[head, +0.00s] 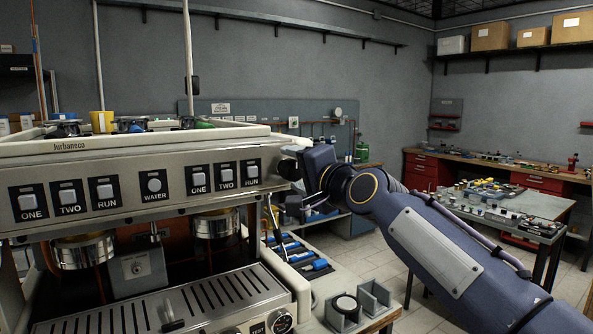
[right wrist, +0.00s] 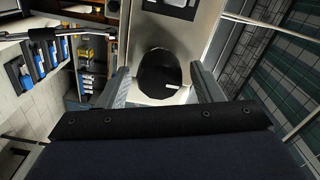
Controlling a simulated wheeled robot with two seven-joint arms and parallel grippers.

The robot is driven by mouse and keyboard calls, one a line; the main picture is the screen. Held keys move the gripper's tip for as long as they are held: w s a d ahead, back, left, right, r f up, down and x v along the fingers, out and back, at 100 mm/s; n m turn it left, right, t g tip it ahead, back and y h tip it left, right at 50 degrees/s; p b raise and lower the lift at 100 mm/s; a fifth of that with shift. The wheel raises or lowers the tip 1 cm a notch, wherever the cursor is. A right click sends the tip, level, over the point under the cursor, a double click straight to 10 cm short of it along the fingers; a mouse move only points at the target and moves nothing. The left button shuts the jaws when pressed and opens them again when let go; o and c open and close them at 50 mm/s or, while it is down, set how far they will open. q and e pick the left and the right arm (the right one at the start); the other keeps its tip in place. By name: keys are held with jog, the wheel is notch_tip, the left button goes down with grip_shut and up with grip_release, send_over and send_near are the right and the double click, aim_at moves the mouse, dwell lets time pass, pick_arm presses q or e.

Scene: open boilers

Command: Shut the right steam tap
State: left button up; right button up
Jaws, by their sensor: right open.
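The right steam tap is a black round knob with a white mark (right wrist: 158,74) in the right wrist view. It sits on the pale end of the coffee machine. My right gripper (right wrist: 159,82) is open, with one finger on each side of the knob. I cannot tell whether the fingers touch it. In the head view the dark knob (head: 289,169) shows at the machine's right end, close to my right gripper (head: 300,166), whose fingers are mostly hidden there. My left gripper is not in view.
The coffee machine (head: 120,170) fills the left side, with a drip tray (head: 190,302) below. A thin steam pipe (head: 273,222) hangs under its right end. Blue-handled tools (head: 290,250) and small grey holders (head: 375,297) are on the counter below.

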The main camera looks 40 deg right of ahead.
jog(key=s+b, duration=0.1)
jog(key=s, duration=0.6)
jog(key=shift+s+a+b, duration=0.35)
jog(key=shift+s+a, duration=0.05)
jog(key=shift+a, duration=0.05)
jog(key=s+a+f+n+g+y, duration=0.25)
jog(key=a+f+n, duration=0.2)
jog(key=f, duration=0.65)
jog(key=s+a+f+n+g+y, duration=0.2)
jog(key=a+f+n+g, duration=0.3)
jog(key=f, duration=0.7)
jog(key=s+a+f+n+g, duration=0.1)
jog(key=s+a+f, duration=0.2)
jog(key=f, duration=0.2)
jog(key=s+a+f+n+g, duration=0.2)
jog(key=s+a+f, duration=0.1)
jog(key=f, duration=0.3)
jog(key=s+a+f+n+g+y, duration=0.1)
jog(key=s+a+f+g, duration=0.1)
jog(key=f, duration=0.4)
jog(key=s+a, duration=0.1)
jog(key=s, duration=0.1)
jog(key=shift+s+n, duration=0.35)
jog(key=shift+s, duration=0.05)
